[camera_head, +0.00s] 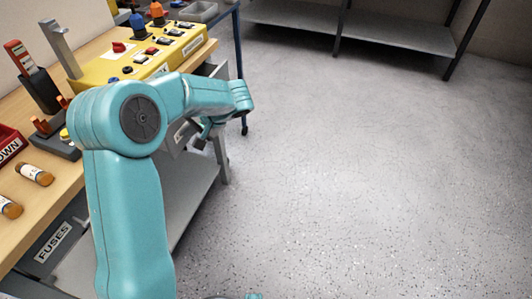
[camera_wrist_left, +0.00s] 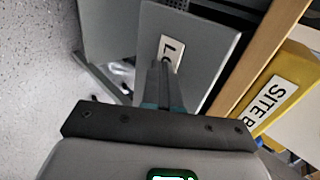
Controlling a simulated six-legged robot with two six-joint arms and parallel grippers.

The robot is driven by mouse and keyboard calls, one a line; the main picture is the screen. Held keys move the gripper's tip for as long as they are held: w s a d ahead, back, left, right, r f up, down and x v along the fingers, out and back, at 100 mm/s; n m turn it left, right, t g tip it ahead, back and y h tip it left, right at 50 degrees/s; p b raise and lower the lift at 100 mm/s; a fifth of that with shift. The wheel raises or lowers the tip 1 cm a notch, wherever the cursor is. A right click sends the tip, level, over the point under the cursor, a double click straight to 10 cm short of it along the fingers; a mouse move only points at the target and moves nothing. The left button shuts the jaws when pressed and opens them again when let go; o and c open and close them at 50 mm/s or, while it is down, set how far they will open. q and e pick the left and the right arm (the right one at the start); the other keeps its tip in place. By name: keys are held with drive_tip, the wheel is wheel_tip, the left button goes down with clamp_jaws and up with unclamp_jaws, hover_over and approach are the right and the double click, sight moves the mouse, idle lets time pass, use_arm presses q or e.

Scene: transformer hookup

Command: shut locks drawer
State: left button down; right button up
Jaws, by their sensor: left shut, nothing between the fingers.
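The locks drawer is a grey drawer under the bench top; its front (camera_wrist_left: 205,45) shows in the left wrist view with a white label, of which only an "L" can be read. The front stands out from the wooden bench edge, with a dark gap behind it, so the drawer is at least partly open. In the head view part of its front (camera_head: 176,138) shows below my left forearm. My left gripper (camera_wrist_left: 164,68) is shut and empty, its fingertips at the label; I cannot tell whether they touch. In the head view this gripper (camera_head: 205,130) is partly hidden by my arm.
The wooden bench (camera_head: 60,190) holds a yellow switch panel (camera_head: 140,55), a red bin (camera_head: 10,143) and orange-brown fuses (camera_head: 34,174). A "FUSES" drawer (camera_head: 53,242) is nearer. A lower shelf (camera_head: 190,200) lies beneath. The floor to the right is clear, with a shelf rack (camera_head: 390,35) behind.

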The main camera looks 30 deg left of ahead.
use_arm(q)
drive_tip(key=a, duration=0.3)
drive_tip(key=s+a, duration=0.1)
drive_tip(key=a, duration=0.1)
drive_tip(key=s+a, duration=0.1)
drive_tip(key=a, duration=0.2)
drive_tip(key=shift+a+b, duration=0.35)
drive_tip(key=shift+s+a+r, duration=0.1)
drive_tip(key=shift+a, duration=0.2)
use_arm(e)
drive_tip(key=shift+f, duration=0.55)
use_arm(q)
drive_tip(key=shift+a+r, duration=0.1)
use_arm(e)
drive_tip(key=shift+d, duration=0.1)
